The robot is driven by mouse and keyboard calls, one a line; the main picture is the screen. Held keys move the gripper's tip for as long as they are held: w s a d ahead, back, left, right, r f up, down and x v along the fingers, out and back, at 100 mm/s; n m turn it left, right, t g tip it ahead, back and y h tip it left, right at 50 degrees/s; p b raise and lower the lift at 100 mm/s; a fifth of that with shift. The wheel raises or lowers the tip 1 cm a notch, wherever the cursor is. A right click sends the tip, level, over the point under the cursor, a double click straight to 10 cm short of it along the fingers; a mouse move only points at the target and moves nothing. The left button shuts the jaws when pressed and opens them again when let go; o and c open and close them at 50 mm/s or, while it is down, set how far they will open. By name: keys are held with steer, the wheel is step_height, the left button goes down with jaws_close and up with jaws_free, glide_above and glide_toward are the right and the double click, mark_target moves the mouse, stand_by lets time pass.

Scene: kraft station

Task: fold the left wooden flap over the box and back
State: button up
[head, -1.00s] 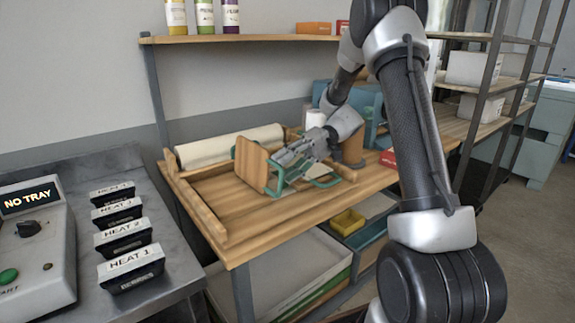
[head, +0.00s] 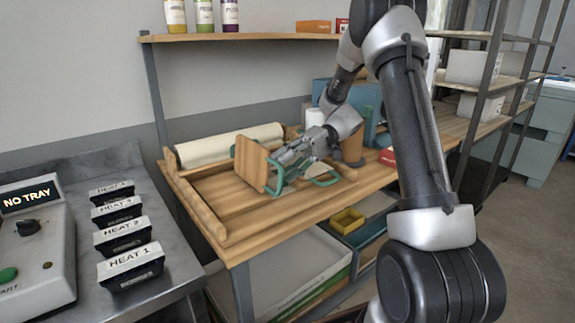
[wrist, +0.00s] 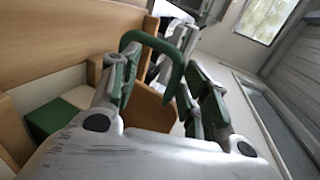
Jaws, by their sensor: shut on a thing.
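The left wooden flap (head: 250,163) stands up from the workbench in the head view, its broad face toward the left. A green handle (head: 272,184) is on its right side. My gripper (head: 284,160) is at the flap's right side and is shut on the handle. In the wrist view the green handle loop (wrist: 152,44) rises between the fingers of my gripper (wrist: 160,92). A second green handle (head: 326,181) lies low to the right. The box is mostly hidden behind the flap and gripper, and its outline cannot be made out.
The wooden bench (head: 240,235) has a raised rail (head: 195,205) on its left and a paper roll (head: 230,145) at the back. Bare bench lies in front of the flap. A red item (head: 388,157) sits at the right.

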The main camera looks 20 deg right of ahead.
steer(key=shift+s+f, duration=0.15)
steer(key=shift+f, duration=0.25)
steer(key=o, duration=0.8)
steer(key=shift+c, duration=0.3)
steer(key=shift+w+d+f, duration=0.45)
steer(key=shift+w+d, duration=0.05)
steer(key=shift+d, duration=0.85)
steer(key=shift+w+d+f, duration=0.45)
steer(key=shift+d+f, duration=0.05)
steer(key=shift+d, duration=0.8)
steer(key=shift+w+d+f, duration=0.45)
steer(key=shift+w+d, duration=0.05)
steer(key=shift+d, duration=0.85)
steer(key=shift+c, duration=0.2)
step_height(320, 180, up, 10)
